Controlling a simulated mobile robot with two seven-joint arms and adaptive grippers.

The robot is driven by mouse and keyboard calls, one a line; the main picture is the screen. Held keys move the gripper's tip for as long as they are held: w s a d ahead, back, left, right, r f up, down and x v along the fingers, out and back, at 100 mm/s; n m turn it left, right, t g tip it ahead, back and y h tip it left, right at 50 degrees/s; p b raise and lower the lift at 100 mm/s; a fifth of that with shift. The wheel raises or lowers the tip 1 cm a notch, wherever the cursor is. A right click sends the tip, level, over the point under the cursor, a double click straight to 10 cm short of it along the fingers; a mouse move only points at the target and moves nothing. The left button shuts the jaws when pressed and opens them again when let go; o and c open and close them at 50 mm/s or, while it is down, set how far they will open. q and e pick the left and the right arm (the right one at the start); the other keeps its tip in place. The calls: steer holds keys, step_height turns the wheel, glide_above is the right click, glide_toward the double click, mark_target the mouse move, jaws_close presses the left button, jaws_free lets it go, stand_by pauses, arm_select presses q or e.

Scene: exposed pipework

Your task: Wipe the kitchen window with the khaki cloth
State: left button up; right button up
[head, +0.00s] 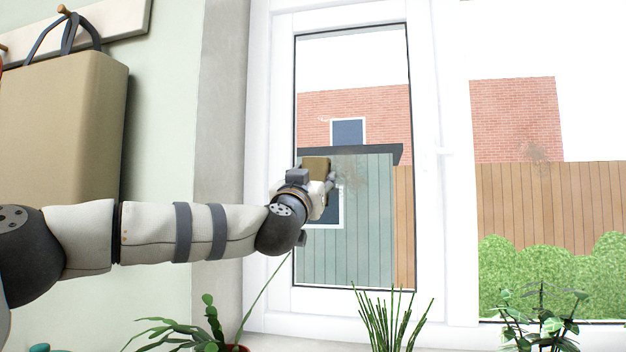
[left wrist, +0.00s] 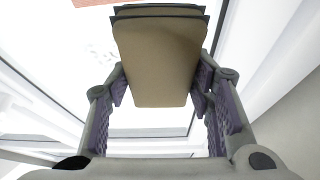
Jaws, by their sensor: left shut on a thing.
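The khaki cloth (head: 316,163), a folded pad with dark edges, is in my left gripper (head: 318,178) in front of the left pane. In the left wrist view the cloth (left wrist: 158,60) sits between both fingers of the gripper (left wrist: 161,82), its far end toward the glass. I cannot tell whether it touches the pane. The kitchen window (head: 420,60) has white frames and two panes. A faint brownish smudge (head: 354,180) shows on the left pane just right of the cloth, and another smudge (head: 537,156) on the right pane. My right gripper is not in view.
Potted plants stand along the bottom: a trailing one (head: 208,325) at left, a spiky one (head: 390,318) in the middle and a leafy one (head: 545,325) at right. A tan bag (head: 65,125) hangs at left.

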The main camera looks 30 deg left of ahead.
arm_select(q)
steer(key=shift+w+a, duration=0.2)
steer(key=shift+w, duration=0.6)
